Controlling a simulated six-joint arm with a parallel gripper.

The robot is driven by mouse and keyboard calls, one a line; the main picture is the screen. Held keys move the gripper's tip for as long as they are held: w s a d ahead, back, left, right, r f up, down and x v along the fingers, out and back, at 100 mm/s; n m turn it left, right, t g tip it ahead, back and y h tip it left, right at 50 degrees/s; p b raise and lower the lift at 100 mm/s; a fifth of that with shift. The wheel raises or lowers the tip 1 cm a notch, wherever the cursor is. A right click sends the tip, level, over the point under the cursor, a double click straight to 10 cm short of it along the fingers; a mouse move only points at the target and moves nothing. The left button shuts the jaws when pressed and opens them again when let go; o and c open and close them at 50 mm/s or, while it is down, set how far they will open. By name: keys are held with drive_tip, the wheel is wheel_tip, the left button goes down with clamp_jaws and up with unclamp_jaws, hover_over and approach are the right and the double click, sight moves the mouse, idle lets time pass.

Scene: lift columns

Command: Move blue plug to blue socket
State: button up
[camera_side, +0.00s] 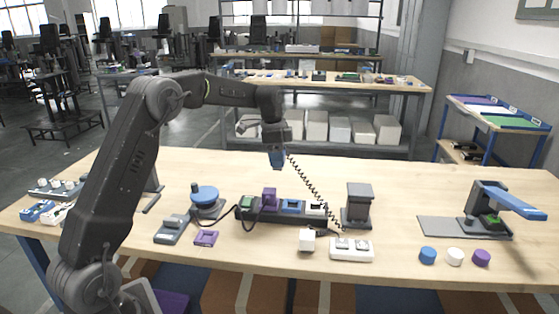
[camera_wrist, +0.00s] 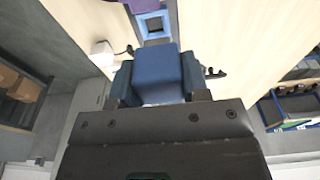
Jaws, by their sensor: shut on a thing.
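The blue plug (camera_side: 278,160) is in my gripper (camera_side: 277,150), up in the air above the back of the table. In the wrist view the plug (camera_wrist: 158,72) sits between both fingers. A dark coiled cord (camera_side: 312,184) hangs beside the plug toward the table. The blue socket (camera_side: 292,206) is in a dark strip (camera_side: 270,216) on the table, below and slightly right of the plug in the side view. The blue socket also shows in the wrist view (camera_wrist: 154,25), beyond the plug; its opening looks empty.
A dark block stand (camera_side: 357,205), a white two-button box (camera_side: 351,249), a white cube (camera_side: 307,240) and a blue turntable (camera_side: 205,197) stand around.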

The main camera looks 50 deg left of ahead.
drive_tip(key=shift+r, duration=1.4)
drive_tip(key=shift+r, duration=0.6)
drive_tip(key=shift+d, duration=0.1)
drive_tip(key=shift+w+d, duration=1.1)
drive_tip(key=shift+d, duration=1)
drive_tip(key=shift+f, duration=6.95)
drive_tip(key=shift+f, duration=1)
drive_tip(key=o, duration=1.2)
drive_tip(key=shift+c, duration=0.2)
